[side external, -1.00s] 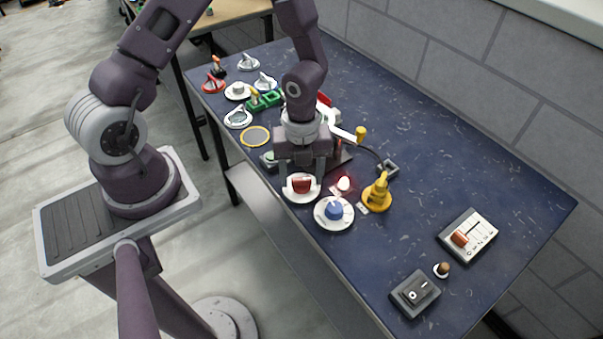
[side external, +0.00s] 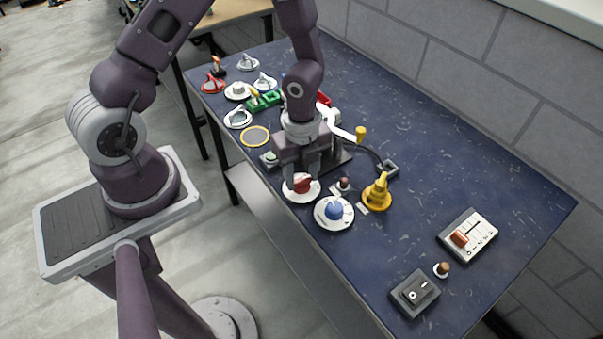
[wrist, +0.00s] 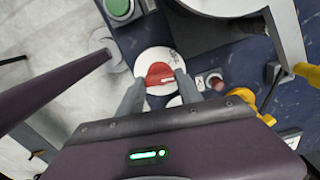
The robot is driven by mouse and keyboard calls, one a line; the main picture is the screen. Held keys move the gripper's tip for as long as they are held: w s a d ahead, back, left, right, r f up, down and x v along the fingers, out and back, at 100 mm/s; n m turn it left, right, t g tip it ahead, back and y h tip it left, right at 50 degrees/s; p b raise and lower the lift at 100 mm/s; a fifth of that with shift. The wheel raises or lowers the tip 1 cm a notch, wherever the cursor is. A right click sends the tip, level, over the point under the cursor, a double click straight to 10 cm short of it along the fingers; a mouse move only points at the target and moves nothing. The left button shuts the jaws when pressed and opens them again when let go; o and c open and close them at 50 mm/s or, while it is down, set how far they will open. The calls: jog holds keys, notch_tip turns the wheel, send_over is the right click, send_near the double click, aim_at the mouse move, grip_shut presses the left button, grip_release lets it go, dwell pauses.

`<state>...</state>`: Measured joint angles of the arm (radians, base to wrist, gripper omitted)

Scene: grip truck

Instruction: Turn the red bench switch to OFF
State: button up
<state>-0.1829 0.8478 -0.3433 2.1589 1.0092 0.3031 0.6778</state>
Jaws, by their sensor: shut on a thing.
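The red bench switch (side external: 302,184) is a red knob on a round white plate (side external: 313,194) near the table's front edge. It also shows in the wrist view (wrist: 159,74), with a pale pointer mark on the knob. My gripper (side external: 302,180) points down over it and is shut on the red knob, with one finger on either side in the wrist view (wrist: 160,88). A small indicator lamp (side external: 344,184) just right of the switch is dark red and unlit. The plate's lettering is too small to read.
A blue knob (side external: 334,208) on a white plate sits close in front. A yellow device (side external: 377,193) stands to the right, and a green button (side external: 269,158) behind left. A slider box (side external: 468,235) and rocker switch (side external: 414,293) lie far right.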

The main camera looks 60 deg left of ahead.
aim_at(302, 179)
jog(key=n, duration=0.3)
jog(key=shift+n, duration=2.2)
jog(key=shift+w, duration=0.1)
jog(key=o, duration=1.4)
notch_tip(302, 179, up, 7)
jog(key=shift+r, duration=0.1)
